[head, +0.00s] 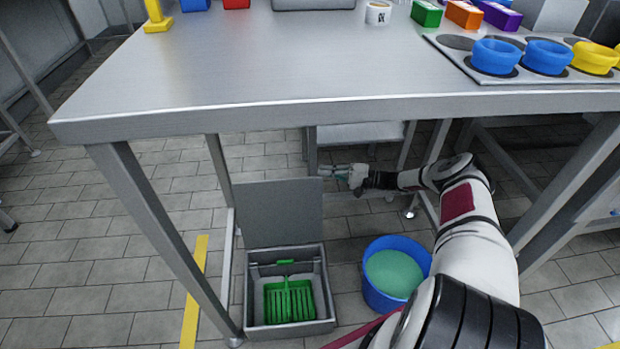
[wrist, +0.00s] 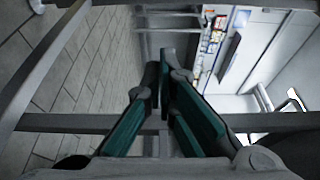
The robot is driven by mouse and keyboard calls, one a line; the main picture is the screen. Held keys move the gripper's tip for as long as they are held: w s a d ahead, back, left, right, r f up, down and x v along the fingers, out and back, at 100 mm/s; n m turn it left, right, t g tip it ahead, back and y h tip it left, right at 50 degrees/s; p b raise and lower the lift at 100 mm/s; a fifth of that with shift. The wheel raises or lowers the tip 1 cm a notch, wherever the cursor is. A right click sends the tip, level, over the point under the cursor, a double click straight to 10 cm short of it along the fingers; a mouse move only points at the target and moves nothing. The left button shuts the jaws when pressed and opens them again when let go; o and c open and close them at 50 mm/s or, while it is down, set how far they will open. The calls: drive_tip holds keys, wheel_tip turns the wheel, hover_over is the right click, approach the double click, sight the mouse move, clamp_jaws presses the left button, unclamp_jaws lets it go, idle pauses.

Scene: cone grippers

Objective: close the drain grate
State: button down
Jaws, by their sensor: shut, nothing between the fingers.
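The drain is an open grey square box (head: 257,318) on the floor under the table. Its flat grey lid (head: 278,215), which I take as the drain grate, stands upright at the box's back edge. A green slotted basket (head: 289,302) sits inside the box. My gripper (head: 325,171) is at the lid's upper right corner, shut and empty. I cannot tell whether it touches the lid. In the wrist view my gripper (wrist: 165,72) has its teal-padded fingers together at the tips, with nothing between them.
A blue bucket (head: 375,299) of greenish liquid stands right of the drain, below my arm. The steel table (head: 270,75) is overhead, with legs and rails around the drain. Blue rings (head: 495,56) rest on a tray at its right.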

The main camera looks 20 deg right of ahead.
drive_tip(key=w+a+b, duration=0.2)
drive_tip(key=a+b, duration=0.1)
drive_tip(key=a, duration=0.5)
drive_tip(key=shift+a, duration=0.4)
drive_tip(key=shift+s+r, duration=0.1)
drive_tip(key=shift+s, duration=0.05)
